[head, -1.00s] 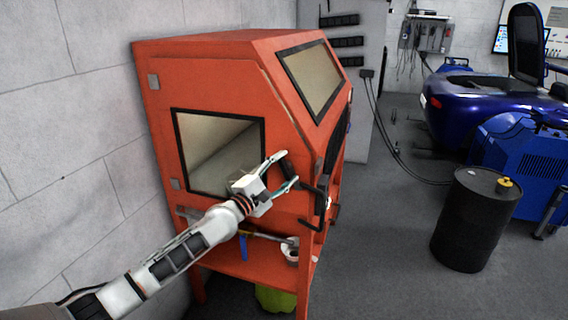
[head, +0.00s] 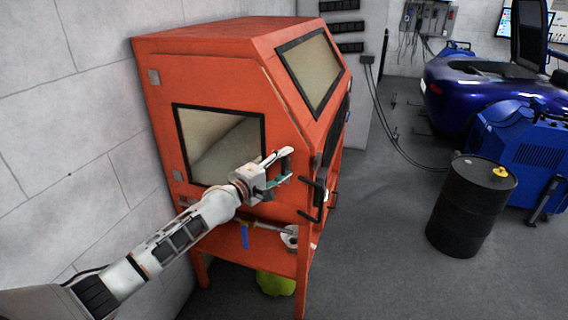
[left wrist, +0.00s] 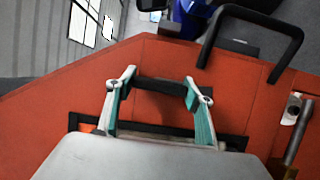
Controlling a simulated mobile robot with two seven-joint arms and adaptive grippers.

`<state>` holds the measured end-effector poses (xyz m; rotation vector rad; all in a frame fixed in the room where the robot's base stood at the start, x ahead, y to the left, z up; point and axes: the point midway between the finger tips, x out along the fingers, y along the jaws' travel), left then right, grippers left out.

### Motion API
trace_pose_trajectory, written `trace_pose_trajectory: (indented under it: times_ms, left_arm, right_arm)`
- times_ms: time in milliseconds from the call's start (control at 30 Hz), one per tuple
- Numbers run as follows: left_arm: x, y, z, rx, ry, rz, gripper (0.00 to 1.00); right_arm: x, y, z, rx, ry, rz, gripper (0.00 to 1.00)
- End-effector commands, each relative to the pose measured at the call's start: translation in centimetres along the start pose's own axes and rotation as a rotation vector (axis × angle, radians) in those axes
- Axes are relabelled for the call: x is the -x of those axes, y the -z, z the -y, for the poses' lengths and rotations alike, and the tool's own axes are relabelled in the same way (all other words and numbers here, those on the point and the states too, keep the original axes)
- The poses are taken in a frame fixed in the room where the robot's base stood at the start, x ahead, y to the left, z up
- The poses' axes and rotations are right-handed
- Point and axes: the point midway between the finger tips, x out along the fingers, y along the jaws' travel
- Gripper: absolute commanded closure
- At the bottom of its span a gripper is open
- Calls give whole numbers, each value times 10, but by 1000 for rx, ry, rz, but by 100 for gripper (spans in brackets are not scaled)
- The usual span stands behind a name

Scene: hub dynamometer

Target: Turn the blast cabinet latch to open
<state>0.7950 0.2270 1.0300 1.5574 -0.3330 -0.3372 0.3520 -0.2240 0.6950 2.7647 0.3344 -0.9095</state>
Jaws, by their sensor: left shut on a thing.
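The orange blast cabinet (head: 225,75) stands against the left wall in the head view, its side door with a framed window facing me. My left gripper (head: 284,165) is at the right edge of that door, shut on the black latch (head: 286,162). In the left wrist view the latch (left wrist: 160,86) is a dark bar spanning the space between the teal-padded fingers of the left gripper (left wrist: 160,80). The fingers partly hide the latch in the head view. My right gripper is in neither view.
A black U-shaped handle (left wrist: 251,42) stands out close to the left gripper.

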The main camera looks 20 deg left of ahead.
Motion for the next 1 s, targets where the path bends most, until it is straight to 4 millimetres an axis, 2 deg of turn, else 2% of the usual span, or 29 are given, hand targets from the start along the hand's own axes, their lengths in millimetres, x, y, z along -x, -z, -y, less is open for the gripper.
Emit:
trace_pose_trajectory:
  times_ms: [233, 267, 300, 333, 767, 867, 1000]
  left_arm:
    - [0, 0, 1, -6, 1, 1, 69]
    - [0, 0, 0, -6, 1, 1, 45]
    - [0, 0, 0, -6, 1, 1, 35]
    - [0, 0, 0, -6, 1, 1, 31]
    - [4, 0, 0, -2, 1, 1, 31]
    - [14, 0, 2, -1, 2, 1, 31]
    - [37, -1, 2, -2, 1, 1, 31]
  right_arm:
    - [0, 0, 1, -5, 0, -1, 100]
    - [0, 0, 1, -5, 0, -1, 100]
    - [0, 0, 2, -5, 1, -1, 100]
    - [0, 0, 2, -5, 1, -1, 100]
    - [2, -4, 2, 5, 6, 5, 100]
    - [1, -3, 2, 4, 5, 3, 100]
    - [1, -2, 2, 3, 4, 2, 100]
